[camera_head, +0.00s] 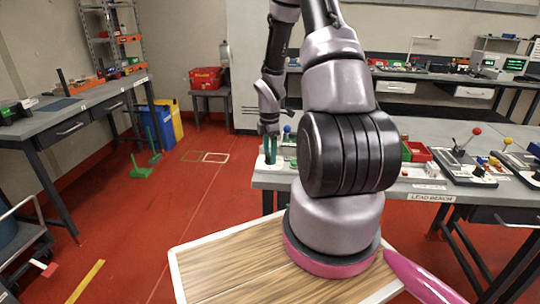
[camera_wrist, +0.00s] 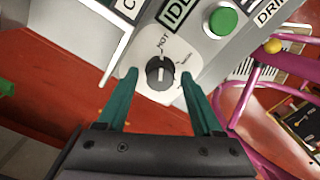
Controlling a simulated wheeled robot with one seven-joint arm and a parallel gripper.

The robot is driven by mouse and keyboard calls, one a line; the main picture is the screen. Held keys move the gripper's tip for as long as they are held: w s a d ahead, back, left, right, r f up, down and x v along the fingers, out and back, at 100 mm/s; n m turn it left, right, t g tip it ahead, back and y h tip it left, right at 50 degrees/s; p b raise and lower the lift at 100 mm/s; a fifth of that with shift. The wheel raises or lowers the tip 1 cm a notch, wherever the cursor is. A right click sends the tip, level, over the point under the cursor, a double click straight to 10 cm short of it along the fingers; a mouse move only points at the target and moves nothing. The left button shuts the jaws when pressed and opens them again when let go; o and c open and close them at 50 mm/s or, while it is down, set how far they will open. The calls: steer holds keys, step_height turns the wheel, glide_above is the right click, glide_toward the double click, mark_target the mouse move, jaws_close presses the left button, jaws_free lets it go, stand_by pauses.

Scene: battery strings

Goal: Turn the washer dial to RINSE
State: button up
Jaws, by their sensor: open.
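The washer dial (camera_wrist: 160,73) is a black round knob with a pale pointer line, on a white plate in the wrist view. Markings around it are small; one reads HOT, and another at its right is too small to read. My gripper (camera_wrist: 158,80) is open, its two green fingers on either side of the dial. I cannot tell whether the fingers touch it. In the head view my gripper (camera_head: 270,150) is at the left end of the lead bench, and the dial is hidden there.
A green button (camera_wrist: 223,21) sits on the grey panel beside the dial, near an IDLE label (camera_wrist: 176,13). The lead bench (camera_head: 430,186) holds trays and levers to the right. A blue and yellow bin (camera_head: 168,122) stands on the red floor at left. Floor between the benches is mostly clear.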

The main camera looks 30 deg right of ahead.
jaws_close()
steer(key=m, duration=0.5)
steer(key=shift+m, duration=0.4)
steer(key=m, duration=0.5)
steer(key=shift+m, duration=0.4)
steer(key=m, duration=0.5)
steer(key=shift+m, duration=0.3)
